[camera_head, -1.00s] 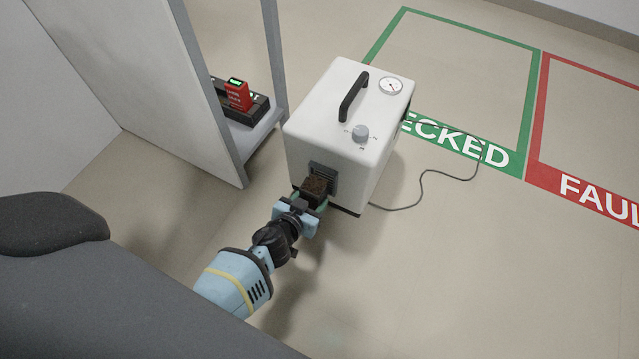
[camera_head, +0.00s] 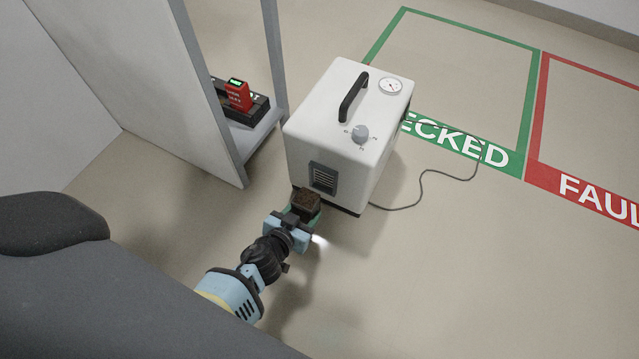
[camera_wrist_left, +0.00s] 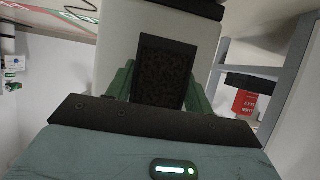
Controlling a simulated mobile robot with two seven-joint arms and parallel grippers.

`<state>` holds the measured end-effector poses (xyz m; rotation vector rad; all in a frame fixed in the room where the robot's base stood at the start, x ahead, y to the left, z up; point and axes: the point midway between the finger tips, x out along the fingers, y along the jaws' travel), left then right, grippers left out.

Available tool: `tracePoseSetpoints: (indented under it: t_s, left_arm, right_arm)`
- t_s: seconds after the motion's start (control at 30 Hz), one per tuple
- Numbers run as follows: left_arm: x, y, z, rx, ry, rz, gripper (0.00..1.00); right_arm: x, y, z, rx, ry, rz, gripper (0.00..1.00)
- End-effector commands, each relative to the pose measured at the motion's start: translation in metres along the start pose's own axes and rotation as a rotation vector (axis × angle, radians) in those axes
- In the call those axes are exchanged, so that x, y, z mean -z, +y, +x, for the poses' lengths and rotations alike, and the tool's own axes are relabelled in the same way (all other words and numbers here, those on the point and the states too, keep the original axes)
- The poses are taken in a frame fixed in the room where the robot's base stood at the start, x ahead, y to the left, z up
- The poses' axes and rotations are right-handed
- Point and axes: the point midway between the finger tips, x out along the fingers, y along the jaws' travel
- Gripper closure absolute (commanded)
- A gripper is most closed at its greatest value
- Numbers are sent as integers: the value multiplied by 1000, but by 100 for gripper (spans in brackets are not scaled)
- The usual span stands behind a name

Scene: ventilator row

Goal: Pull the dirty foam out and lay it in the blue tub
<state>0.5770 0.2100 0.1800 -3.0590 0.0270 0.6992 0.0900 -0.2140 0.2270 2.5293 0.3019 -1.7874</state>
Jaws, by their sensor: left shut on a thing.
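The dirty foam (camera_head: 307,204) is a dark brown block. My left gripper (camera_head: 308,211) is shut on it and holds it just in front of the white ventilator (camera_head: 345,130). In the left wrist view the foam (camera_wrist_left: 162,75) sits between the green fingers, with the white housing behind it. The ventilator's dark slatted grille (camera_head: 323,179) on its front face is uncovered, and the foam is clear of it in the head view. The blue tub is not in view. My right gripper is not in view.
A red device (camera_head: 238,95) with a lit green screen sits on a dark base on the shelf at left. A cable (camera_head: 424,190) lies on the floor right of the ventilator. Green and red marked floor zones lie behind. Floor in front right is clear.

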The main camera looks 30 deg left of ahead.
Motion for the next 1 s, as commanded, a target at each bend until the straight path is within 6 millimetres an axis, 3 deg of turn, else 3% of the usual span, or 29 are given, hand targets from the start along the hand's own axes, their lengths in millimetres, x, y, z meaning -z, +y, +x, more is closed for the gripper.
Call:
tracePoseSetpoints:
  t_s: [1.0]
  left_arm:
    - [-29,0,-60,1,0,-1,75]
  right_arm:
    - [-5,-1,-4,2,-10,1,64]
